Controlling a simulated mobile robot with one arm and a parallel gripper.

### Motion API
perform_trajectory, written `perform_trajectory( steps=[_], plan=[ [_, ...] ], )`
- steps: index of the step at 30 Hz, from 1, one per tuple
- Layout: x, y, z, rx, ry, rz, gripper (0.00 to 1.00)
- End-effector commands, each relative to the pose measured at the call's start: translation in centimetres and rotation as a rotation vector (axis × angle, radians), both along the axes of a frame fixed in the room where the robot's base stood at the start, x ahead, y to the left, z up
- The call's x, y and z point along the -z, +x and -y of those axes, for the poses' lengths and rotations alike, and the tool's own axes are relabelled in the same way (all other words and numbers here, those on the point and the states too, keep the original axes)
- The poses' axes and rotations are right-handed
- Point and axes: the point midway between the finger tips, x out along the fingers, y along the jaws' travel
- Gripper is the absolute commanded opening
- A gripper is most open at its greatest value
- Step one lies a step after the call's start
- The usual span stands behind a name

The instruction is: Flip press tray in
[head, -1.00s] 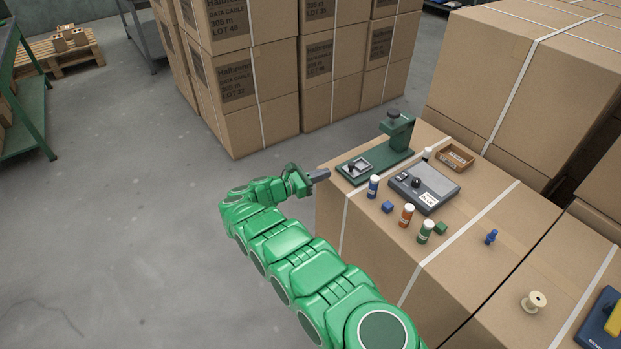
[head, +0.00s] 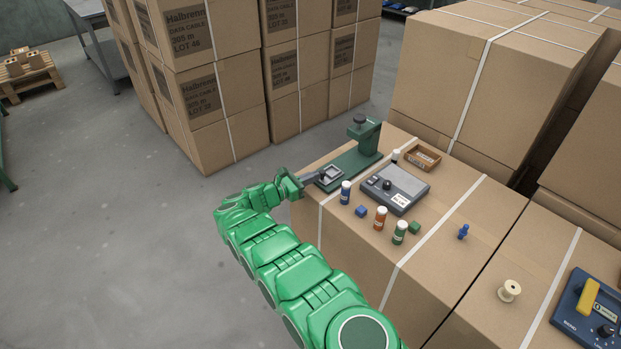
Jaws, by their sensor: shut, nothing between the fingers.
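The green press (head: 361,138) stands at the far left corner of the carton top. Its long base runs toward the front left. The small grey press tray (head: 331,173) sits at the base's near left end, out from under the press head. My gripper (head: 316,176) is shut and empty, with its tip right at the tray's left side. I cannot tell whether it touches the tray. The gripper partly hides that end of the tray.
A grey device with a black knob (head: 396,189), blue (head: 345,192), orange (head: 380,218) and green (head: 399,232) bottles, small cubes, and a brown wooden tray (head: 422,158) lie right of the press. A spool (head: 509,291) sits nearer. Tall cartons stand behind; floor is free at left.

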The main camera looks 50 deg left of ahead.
Motion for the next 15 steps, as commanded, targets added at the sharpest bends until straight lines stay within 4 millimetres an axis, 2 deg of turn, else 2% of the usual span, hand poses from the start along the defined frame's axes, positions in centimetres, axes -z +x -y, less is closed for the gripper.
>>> perform_trajectory(
  steps=[10, 15],
  plan=[
    [0.2, 3.7, 0.1, 0.002, 0.001, -0.002, 0.0],
    [0.1, 4.2, 0.1, 0.001, -0.001, 0.0, 0.0]
  ],
)
